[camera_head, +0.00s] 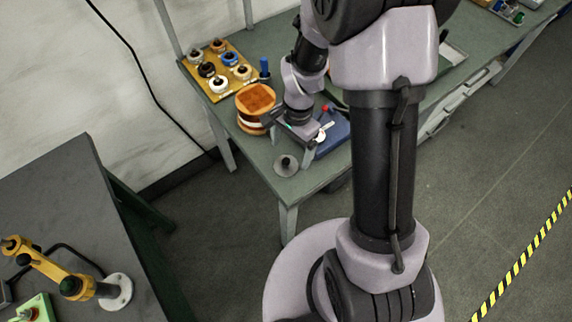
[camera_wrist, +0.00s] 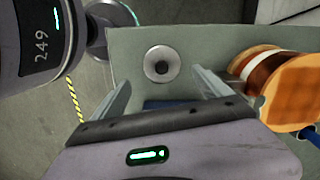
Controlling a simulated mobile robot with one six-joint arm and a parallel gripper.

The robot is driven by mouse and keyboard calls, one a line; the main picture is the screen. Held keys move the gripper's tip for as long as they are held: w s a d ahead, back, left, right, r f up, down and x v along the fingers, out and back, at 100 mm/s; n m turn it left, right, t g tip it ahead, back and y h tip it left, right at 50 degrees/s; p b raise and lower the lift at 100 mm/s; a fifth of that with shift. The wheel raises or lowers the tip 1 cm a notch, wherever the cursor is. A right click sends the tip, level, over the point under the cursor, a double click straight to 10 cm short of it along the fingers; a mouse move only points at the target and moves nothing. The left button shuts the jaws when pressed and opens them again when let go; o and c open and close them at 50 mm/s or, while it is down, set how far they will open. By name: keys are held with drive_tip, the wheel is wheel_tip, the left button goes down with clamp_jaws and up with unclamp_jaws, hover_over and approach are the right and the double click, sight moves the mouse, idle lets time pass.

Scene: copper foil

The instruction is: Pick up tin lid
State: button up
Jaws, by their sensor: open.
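A round grey metal disc with a dark raised centre, which looks like the tin lid (camera_head: 286,165), lies flat near the front corner of the green bench (camera_head: 318,184). In the wrist view the lid (camera_wrist: 162,63) shows whole, beyond the fingertips and roughly centred between them. My gripper (camera_head: 296,146) is over the bench, behind and slightly right of the lid in the head view. Its two fingers are spread and empty in the wrist view (camera_wrist: 160,82). The lid is apart from the fingers.
A copper-coloured spool (camera_head: 256,104) stands close behind the lid; it is at the right of the wrist view (camera_wrist: 275,85). A blue object (camera_head: 333,131) lies beside my gripper. A yellow board (camera_head: 224,86) holds several small spools. The bench edge is close to the lid.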

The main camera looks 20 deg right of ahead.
sight(287, 160)
drive_tip(key=f+b, duration=0.1)
drive_tip(key=f, duration=0.1)
drive_tip(key=a+f+b, duration=0.1)
drive_tip(key=f, duration=0.1)
drive_tip(key=shift+a+f, duration=0.1)
drive_tip(key=shift+f, duration=0.3)
drive_tip(key=shift+s+r, duration=0.1)
drive_tip(key=shift+c, duration=1.3)
drive_tip(key=c, duration=1.2)
